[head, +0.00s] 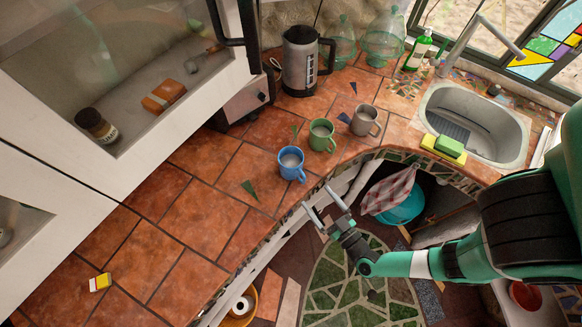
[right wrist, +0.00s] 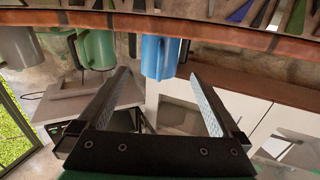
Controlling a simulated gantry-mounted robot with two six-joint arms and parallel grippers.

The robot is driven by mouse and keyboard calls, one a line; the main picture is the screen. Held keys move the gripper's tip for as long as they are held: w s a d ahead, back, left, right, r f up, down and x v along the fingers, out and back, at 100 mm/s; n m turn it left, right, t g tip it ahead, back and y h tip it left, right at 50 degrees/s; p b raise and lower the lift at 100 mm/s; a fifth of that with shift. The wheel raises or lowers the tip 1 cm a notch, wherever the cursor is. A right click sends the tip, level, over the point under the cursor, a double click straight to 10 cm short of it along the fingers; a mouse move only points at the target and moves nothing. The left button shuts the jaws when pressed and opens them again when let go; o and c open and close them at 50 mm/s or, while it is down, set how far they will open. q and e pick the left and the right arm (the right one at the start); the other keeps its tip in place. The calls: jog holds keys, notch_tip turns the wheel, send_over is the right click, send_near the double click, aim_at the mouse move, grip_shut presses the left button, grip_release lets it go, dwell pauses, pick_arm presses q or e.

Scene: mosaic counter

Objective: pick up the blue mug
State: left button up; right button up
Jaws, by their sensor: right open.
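The blue mug (head: 290,164) stands upright on the tiled counter near its curved front edge, in the head view. Its handle points right and toward the edge. My right gripper (head: 318,197) is open and empty, just off the counter edge, to the lower right of the mug and apart from it. In the right wrist view, which looks upside down, the blue mug (right wrist: 157,56) shows beyond and between the open fingers of the gripper (right wrist: 160,75). My left gripper is not in view.
A green mug (head: 321,136) and a grey mug (head: 364,120) stand to the right of the blue mug. A kettle (head: 299,62) is behind them. A sink (head: 474,120) with a sponge (head: 449,146) lies at right. The counter left of the mug is mostly clear.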

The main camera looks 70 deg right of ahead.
aim_at(298, 177)
jog(key=b+x, duration=0.1)
jog(key=x, duration=0.4)
jog(key=shift+w+d, duration=0.2)
jog(key=shift+b+x, duration=0.4)
jog(key=shift+x, duration=2.6)
jog(key=shift+a+r, duration=0.15)
jog(key=shift+c, duration=0.3)
jog(key=c, duration=1.5)
jog(key=shift+r, duration=0.1)
jog(key=shift+r, duration=0.1)
